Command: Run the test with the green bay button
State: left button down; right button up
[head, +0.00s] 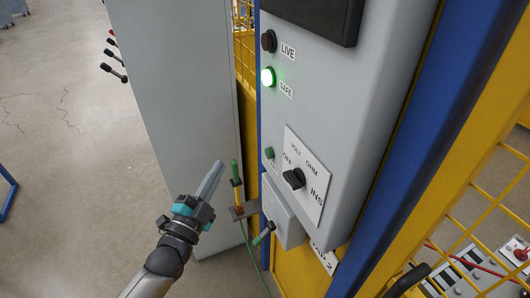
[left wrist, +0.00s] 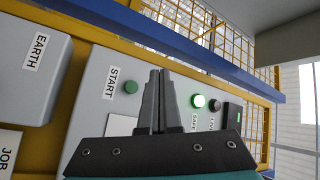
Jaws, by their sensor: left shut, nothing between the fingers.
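The small green button (head: 269,153) is on the front of the grey panel (head: 335,90), below the lamps. In the left wrist view the green button (left wrist: 131,87) sits beside a START label. My left gripper (head: 217,167) is shut and empty, to the left of the panel and apart from the button. In the left wrist view its fingertips (left wrist: 160,74) appear between the button and the lit lamp. The SAFE lamp (head: 268,77) glows green; the LIVE lamp (head: 269,41) is dark. My right gripper is not in view.
A black selector knob (head: 293,179) sits on a plate marked OFF, VOLT, OHM, INS. A small grey box (head: 285,214) is below. A grey cabinet door (head: 175,80) stands left; yellow mesh (head: 495,160) is right.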

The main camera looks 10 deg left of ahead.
aim_at(269, 153)
pick_arm(q)
jog(key=w+d+b, duration=0.1)
jog(key=w+d, duration=0.4)
jog(key=d, duration=0.2)
jog(key=shift+d+b, duration=0.15)
jog(key=shift+b, duration=0.15)
jog(key=shift+w+d, duration=0.1)
jog(key=shift+d, duration=0.05)
dwell(1.9)
jog(key=shift+w+d, duration=0.1)
jog(key=shift+d, duration=0.1)
jog(key=shift+w+d, duration=0.3)
jog(key=shift+d, duration=0.1)
dwell(0.9)
jog(key=shift+s+a+p, duration=0.45)
jog(key=shift+s+a, duration=0.1)
jog(key=shift+a, duration=0.2)
